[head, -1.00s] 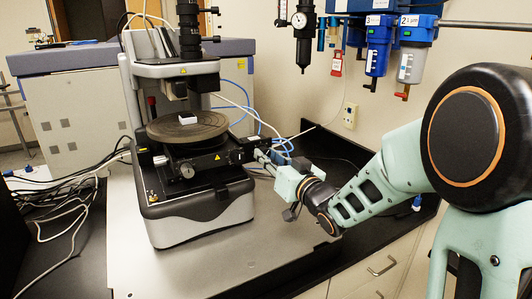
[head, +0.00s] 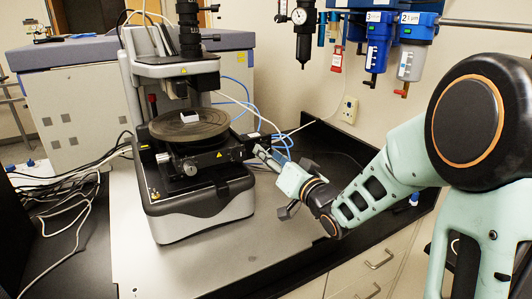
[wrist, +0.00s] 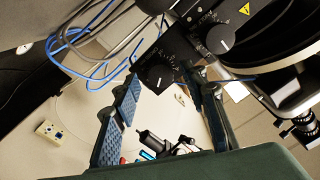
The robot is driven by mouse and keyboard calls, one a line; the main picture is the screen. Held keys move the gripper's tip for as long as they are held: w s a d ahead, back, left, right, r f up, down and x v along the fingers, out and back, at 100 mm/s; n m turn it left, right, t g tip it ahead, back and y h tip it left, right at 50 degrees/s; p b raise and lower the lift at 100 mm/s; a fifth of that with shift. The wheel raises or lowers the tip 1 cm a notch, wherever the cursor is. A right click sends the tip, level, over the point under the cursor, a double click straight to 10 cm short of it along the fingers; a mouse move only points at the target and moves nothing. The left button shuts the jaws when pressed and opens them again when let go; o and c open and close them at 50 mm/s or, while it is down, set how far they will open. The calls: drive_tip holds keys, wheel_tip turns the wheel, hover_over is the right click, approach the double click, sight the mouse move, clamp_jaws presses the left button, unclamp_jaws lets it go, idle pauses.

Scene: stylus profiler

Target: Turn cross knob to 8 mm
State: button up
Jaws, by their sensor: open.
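The stylus profiler stage has a black control block with two dark knobs. In the wrist view, one knob (wrist: 158,75) lies between my finger ends, and another knob (wrist: 220,38) with a white pointer line sits further right on the block. I cannot read the scales or tell for sure which is the cross knob. A round front knob (head: 189,168) also shows in the head view. My gripper (head: 263,153) is open at the right end of the stage; its blue padded fingers (wrist: 165,78) straddle the nearer knob in the picture. Contact cannot be told.
The round stage plate (head: 160,132) carries a small white block (head: 189,117). Blue tubes and grey cables (wrist: 85,55) run close behind my gripper. The grey bench plate (head: 240,245) is clear in front. Blue filters (head: 378,45) hang on the wall.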

drive_tip(key=v, duration=0.6)
drive_tip(key=shift+s+d, duration=0.2)
drive_tip(key=shift+s, duration=0.1)
